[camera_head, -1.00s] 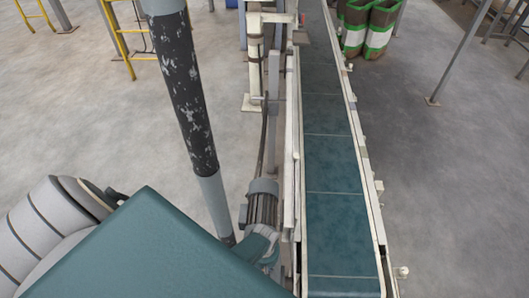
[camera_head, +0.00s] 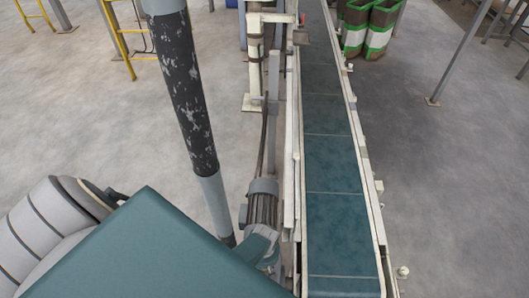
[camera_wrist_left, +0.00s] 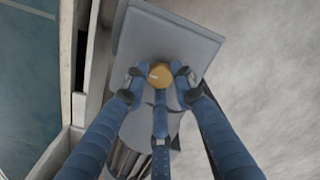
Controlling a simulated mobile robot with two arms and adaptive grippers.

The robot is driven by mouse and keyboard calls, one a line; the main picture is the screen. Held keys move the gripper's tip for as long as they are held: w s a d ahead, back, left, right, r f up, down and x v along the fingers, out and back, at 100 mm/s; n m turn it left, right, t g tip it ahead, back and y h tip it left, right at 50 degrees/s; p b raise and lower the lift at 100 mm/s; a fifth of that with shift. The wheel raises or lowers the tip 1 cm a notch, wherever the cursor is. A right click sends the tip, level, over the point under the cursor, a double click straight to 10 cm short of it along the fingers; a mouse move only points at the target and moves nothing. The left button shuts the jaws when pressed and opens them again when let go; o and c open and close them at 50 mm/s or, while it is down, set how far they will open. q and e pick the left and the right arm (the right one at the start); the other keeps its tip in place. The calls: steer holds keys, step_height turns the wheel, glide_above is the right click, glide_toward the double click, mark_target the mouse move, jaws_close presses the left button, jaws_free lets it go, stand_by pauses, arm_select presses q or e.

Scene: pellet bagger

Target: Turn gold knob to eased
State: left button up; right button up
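The gold knob (camera_wrist_left: 160,76) is a small round knob on a grey box (camera_wrist_left: 168,35) in the left wrist view. A small pale mark shows on its face; I cannot read its setting. My left gripper (camera_wrist_left: 160,70) has blue fingers, with one tip at each side of the knob and a third finger below it. The side tips appear to touch the knob, closed in around it. In the head view the knob and the left gripper's fingers are hidden. My right gripper is in neither view.
A long conveyor with a teal belt (camera_head: 328,190) runs away from me. A motor (camera_head: 262,205) sits beside its left side rail. A dark, scuffed pipe (camera_head: 188,90) slants up at left. Green-and-white bags (camera_head: 368,28) stand behind right. Floor (camera_head: 450,200) on the right is clear.

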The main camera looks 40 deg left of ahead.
arm_select(q)
steer(key=o, duration=0.3)
steer(key=shift+s+d, duration=0.15)
steer(key=shift+o, duration=0.2)
steer(key=shift+r, duration=3.75)
